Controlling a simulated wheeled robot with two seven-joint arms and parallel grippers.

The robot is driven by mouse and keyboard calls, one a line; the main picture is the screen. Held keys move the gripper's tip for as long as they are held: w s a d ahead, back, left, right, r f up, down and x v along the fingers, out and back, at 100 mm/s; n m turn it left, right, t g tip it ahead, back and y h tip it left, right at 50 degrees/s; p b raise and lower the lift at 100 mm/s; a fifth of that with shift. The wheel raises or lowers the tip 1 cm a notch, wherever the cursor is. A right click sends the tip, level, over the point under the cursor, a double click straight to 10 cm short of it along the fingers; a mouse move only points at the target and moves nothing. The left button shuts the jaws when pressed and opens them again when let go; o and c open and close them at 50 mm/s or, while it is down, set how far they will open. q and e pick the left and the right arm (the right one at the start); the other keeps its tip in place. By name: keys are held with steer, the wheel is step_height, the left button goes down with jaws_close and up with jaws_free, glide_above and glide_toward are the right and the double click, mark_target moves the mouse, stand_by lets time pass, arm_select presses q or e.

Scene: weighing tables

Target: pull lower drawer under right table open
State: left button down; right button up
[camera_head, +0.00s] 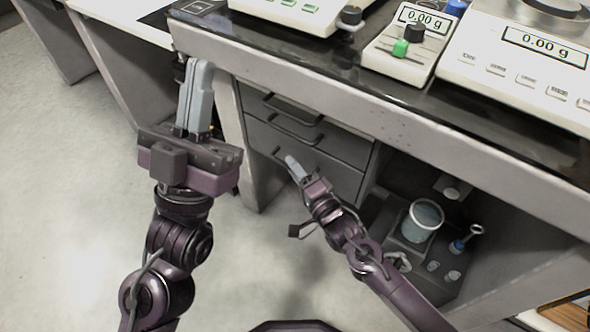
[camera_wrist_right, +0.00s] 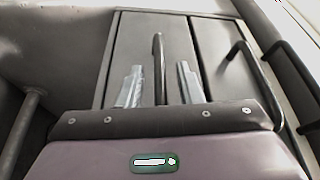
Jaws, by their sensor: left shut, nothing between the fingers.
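A grey drawer unit stands under the right table (camera_head: 400,120). Its lower drawer (camera_head: 335,180) looks closed. My right gripper (camera_head: 294,168) is in front of this drawer. In the right wrist view its fingers (camera_wrist_right: 160,88) are open, one on each side of the dark bar handle (camera_wrist_right: 158,55) of the lower drawer (camera_wrist_right: 128,45), with a gap to the bar on both sides. In the head view the gripper hides most of that handle. My left gripper (camera_head: 197,85) is shut and empty, pointing up by the table's left end.
Two more drawer handles (camera_head: 290,108) lie above; they also show in the right wrist view (camera_wrist_right: 240,65). An open shelf to the right holds a beaker (camera_head: 423,220) and small items. Scales (camera_head: 400,48) stand on the tabletop. The floor at left is clear.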

steer(key=shift+c, duration=0.3)
jaws_close()
